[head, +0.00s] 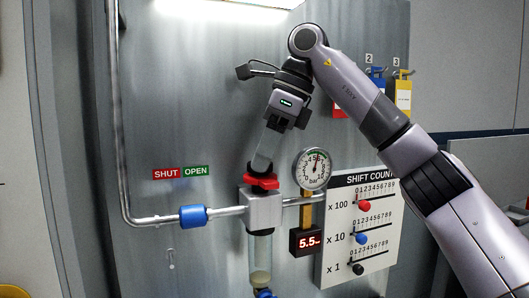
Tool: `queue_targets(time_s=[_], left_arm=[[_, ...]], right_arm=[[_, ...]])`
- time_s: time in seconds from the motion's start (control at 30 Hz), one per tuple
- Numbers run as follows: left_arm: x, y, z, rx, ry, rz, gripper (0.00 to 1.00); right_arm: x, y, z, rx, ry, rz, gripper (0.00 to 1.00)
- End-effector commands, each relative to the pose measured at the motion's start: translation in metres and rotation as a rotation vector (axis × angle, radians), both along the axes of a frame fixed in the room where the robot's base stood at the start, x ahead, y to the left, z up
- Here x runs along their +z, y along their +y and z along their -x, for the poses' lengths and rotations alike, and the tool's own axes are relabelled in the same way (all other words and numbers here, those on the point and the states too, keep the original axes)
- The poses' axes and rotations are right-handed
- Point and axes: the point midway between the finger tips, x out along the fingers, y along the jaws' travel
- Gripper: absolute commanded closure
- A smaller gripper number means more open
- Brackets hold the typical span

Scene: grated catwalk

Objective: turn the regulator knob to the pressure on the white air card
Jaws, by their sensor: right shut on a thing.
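The red regulator knob (262,182) sits on top of a grey block (263,210) on the pipe. My right gripper (262,168) comes down on it from above, slightly tilted, and is shut on it. The round gauge (312,169) to the right of the knob has its needle pointing nearly straight up. The red digital readout (306,242) below the gauge shows about 5.5. I cannot make out a white air card; my right arm covers part of the hanging tags. My left gripper is not in view.
A white shift counter board (339,190) with red, blue and black sliders stands at the right. Blue (377,79) and yellow (403,98) tags hang above it. A blue pipe collar (193,215) and a SHUT/OPEN label (180,172) are at left. A clear bowl hangs below the block.

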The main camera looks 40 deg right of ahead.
Motion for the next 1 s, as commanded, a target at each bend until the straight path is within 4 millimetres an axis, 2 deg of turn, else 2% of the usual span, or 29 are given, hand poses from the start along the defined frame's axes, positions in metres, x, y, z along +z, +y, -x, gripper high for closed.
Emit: queue_targets(time_s=[0.6, 0.63, 0.7, 1.0], left_arm=[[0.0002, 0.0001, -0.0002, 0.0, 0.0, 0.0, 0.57], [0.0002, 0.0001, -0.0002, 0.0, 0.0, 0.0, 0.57], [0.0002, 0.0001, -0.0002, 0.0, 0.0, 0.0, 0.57], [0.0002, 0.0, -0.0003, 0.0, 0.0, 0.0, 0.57]], right_arm=[[0.0009, -0.0007, -0.0002, 0.04, -0.002, 0.0, 0.83], [0.001, -0.0008, -0.0002, 0.04, -0.002, 0.0, 0.46], [0.0009, -0.0007, -0.0002, 0.04, -0.002, 0.0, 0.27], [0.0008, -0.0007, -0.0002, 0.04, 0.0, 0.0, 0.27]])
